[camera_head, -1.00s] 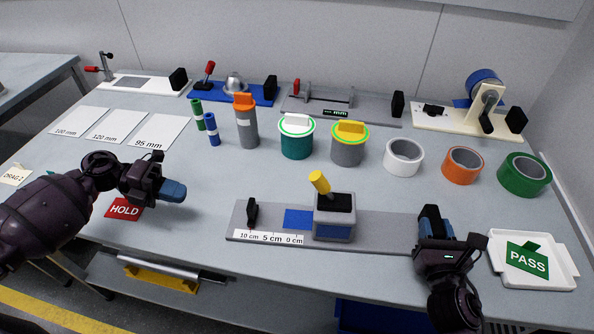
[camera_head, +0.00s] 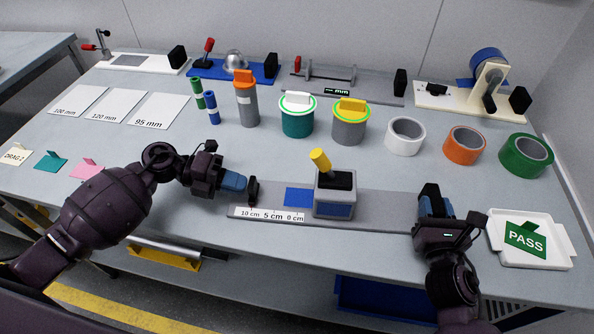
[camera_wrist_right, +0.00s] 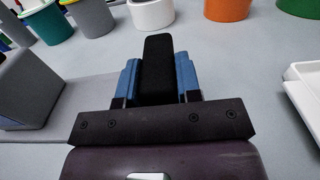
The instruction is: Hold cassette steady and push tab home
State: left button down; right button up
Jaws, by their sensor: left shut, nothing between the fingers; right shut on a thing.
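A long grey fixture (camera_head: 385,208), apparently the cassette, lies near the table's front edge. Near its left end stands a small black upright tab (camera_head: 253,189). A grey block (camera_head: 335,195) with a yellow-topped handle (camera_head: 320,160) sits on it, right of a blue patch (camera_head: 298,196). My left gripper (camera_head: 236,182) is shut and empty, its blue fingertips just left of the tab; I cannot tell whether they touch. My right gripper (camera_head: 436,203) is shut on a black post (camera_wrist_right: 158,70) at the fixture's right end. The post stands between the blue fingers in the right wrist view.
A white tray (camera_head: 560,256) with a green PASS card (camera_head: 525,239) is right of my right gripper. Lidded pots (camera_head: 297,120) and tape rolls (camera_head: 405,135) stand behind the fixture. A scale strip (camera_head: 270,214) runs along its front left. The table between fixture and pots is clear.

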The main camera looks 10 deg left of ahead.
aim_at(284, 200)
pick_arm(q)
jog(key=shift+d+f, duration=0.1)
pick_arm(e)
jog(key=shift+f, duration=0.3)
pick_arm(q)
jog(key=d, duration=0.7)
jog(key=w+d, duration=0.1)
jog(key=d, duration=0.2)
jog(key=shift+d, duration=0.4)
pick_arm(e)
jog(key=shift+a, duration=0.1)
pick_arm(q)
jog(key=shift+a, duration=0.1)
jog(key=shift+s+a, duration=0.1)
jog(key=shift+a, duration=0.25)
jog(key=v, duration=1.3)
jog(key=shift+a+f, duration=0.3)
